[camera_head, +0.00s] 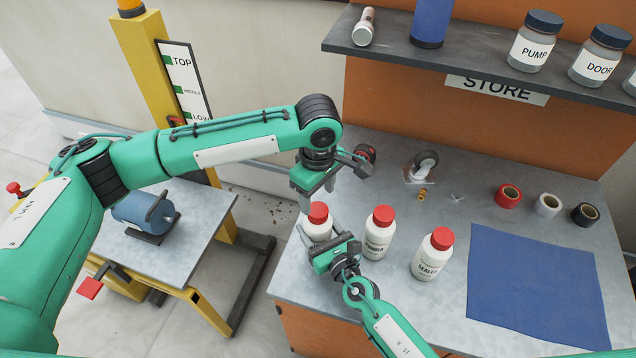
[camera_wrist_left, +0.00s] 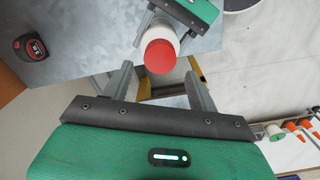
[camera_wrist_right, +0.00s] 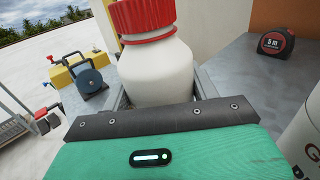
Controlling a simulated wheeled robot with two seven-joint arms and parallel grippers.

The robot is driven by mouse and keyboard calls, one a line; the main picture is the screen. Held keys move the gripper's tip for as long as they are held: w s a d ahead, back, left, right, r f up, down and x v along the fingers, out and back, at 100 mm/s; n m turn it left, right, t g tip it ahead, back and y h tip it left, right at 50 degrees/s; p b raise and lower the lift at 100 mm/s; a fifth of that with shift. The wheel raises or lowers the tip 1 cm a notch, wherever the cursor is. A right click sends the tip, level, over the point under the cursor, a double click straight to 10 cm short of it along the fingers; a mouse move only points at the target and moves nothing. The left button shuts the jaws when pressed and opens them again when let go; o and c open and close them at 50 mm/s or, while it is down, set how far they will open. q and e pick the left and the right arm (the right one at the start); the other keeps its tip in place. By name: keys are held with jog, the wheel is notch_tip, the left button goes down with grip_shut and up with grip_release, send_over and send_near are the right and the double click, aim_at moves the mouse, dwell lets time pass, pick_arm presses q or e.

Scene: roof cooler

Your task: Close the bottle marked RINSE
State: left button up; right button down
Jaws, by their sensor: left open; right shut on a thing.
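A white bottle with a red cap (camera_head: 318,213) stands leftmost of three on the bench; its label is hidden, so I cannot read RINSE on it. My right gripper (camera_head: 338,250) is shut on this bottle's body; the right wrist view shows the bottle (camera_wrist_right: 157,72) upright with the ribbed cap (camera_wrist_right: 145,17) on its neck. My left gripper (camera_head: 319,192) is open just above the cap, apart from it. In the left wrist view the cap (camera_wrist_left: 160,57) lies between and beyond the open fingers. I cannot tell how tight the cap is.
A middle bottle (camera_head: 378,236), its label partly readable, and the SEALER bottle (camera_head: 431,258) stand close to the right. A tape measure (camera_head: 366,153) is behind my left gripper. Tape rolls (camera_head: 508,196) and a blue mat (camera_head: 535,285) lie right; a shelf (camera_head: 450,60) overhangs the back.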

aim_at(318, 209)
pick_arm(q)
jog(key=shift+f, duration=2.45)
jog(key=c, duration=1)
